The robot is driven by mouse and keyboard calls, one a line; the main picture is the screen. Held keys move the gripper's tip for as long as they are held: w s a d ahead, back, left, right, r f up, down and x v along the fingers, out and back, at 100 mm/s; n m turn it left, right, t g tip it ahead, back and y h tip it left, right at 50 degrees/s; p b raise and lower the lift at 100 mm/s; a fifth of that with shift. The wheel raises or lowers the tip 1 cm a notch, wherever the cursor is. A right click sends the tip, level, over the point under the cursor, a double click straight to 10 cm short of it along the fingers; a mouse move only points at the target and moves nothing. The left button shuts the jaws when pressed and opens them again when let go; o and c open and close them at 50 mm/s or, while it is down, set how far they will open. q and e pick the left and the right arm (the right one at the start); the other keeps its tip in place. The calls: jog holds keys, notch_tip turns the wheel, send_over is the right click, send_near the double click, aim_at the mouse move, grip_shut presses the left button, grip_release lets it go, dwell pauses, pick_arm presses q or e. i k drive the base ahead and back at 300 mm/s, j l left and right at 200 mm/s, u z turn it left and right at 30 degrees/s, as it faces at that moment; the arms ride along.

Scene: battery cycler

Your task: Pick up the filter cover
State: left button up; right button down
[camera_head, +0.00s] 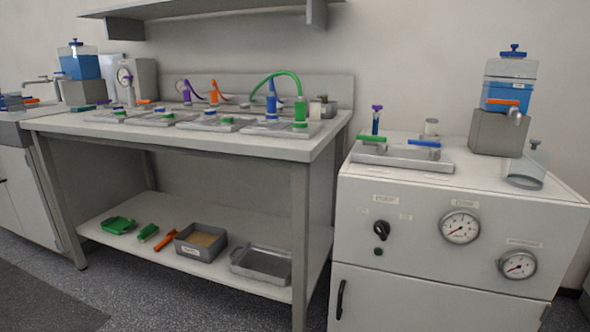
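No part is clearly marked as the filter cover. A clear, tapered cover-like piece (526,172) with a small dark knob on top stands at the right end of the white cabinet top, in front of a grey block. A grey tray (402,159) lies at the left of the same top, with a green-handled part (371,139) and a blue-handled part (424,143) on it. I cannot tell which of these is the filter cover. Neither of my grippers is in view.
The white cabinet (400,275) has gauges and a dark knob on its front. A blue-filled tank (507,92) sits on the grey block. The workbench (250,146) at left carries several fixtures. Its lower shelf (130,250) holds trays and small tools. Open floor lies in front.

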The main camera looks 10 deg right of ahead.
aim_at(529, 166)
jog(key=l+z, duration=0.1)
jog(key=z, duration=0.25)
jog(key=l+z, duration=0.15)
jog(key=z, duration=0.2)
jog(key=l+z, duration=0.1)
jog(key=z, duration=0.25)
